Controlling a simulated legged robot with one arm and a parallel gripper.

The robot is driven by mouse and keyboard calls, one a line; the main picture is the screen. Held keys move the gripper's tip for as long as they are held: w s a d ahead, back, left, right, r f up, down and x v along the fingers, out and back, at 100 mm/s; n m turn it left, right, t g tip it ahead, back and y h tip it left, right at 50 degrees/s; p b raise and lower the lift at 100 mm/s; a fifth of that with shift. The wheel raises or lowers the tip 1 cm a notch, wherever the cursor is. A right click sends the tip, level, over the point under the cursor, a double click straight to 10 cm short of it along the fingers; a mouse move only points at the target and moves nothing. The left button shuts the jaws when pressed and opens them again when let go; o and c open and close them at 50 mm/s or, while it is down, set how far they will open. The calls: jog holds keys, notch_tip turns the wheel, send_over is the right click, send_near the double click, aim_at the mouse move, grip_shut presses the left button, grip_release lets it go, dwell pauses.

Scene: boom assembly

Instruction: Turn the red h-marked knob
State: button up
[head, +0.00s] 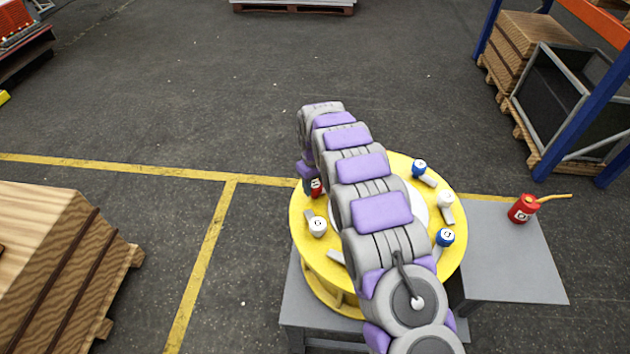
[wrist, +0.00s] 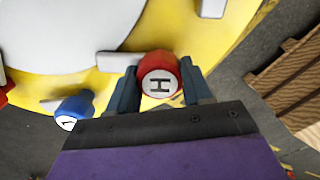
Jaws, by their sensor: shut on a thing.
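The red knob (wrist: 158,72) with a white face marked H sits at the edge of the yellow round plate (wrist: 228,22) in the wrist view. My gripper (wrist: 158,82) is shut on it, with one dark finger on each side. In the head view my arm reaches over the yellow plate (head: 330,275), and the red knob (head: 316,187) shows only partly beside my gripper at the plate's left edge. Most of my gripper is hidden there.
White knobs (head: 317,226) and blue knobs (head: 445,237) with grey levers stand around the plate. A red can (head: 523,208) with a yellow spout stands on the grey table (head: 515,265) at right. A wooden crate (head: 60,260) stands at left.

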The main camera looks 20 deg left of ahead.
aim_at(314, 183)
jog(key=m, duration=0.2)
jog(key=m+p, duration=0.1)
jog(key=shift+w+a+r+m, duration=0.1)
jog(key=shift+r+m, duration=0.1)
jog(key=shift+m, duration=0.2)
jog(key=shift+m+p, duration=0.4)
jog(key=shift+m, duration=1.5)
jog(key=shift+w+m, duration=0.1)
jog(key=shift+m, duration=0.2)
jog(key=o, duration=1)
jog(key=shift+a+f, duration=0.1)
jog(key=shift+f, duration=0.1)
jog(key=shift+o, duration=0.2)
jog(key=shift+r, duration=0.15)
jog(key=shift+r, duration=0.35)
notch_tip(314, 183, up, 16)
jog(key=p, duration=0.1)
jog(key=shift+r, duration=0.15)
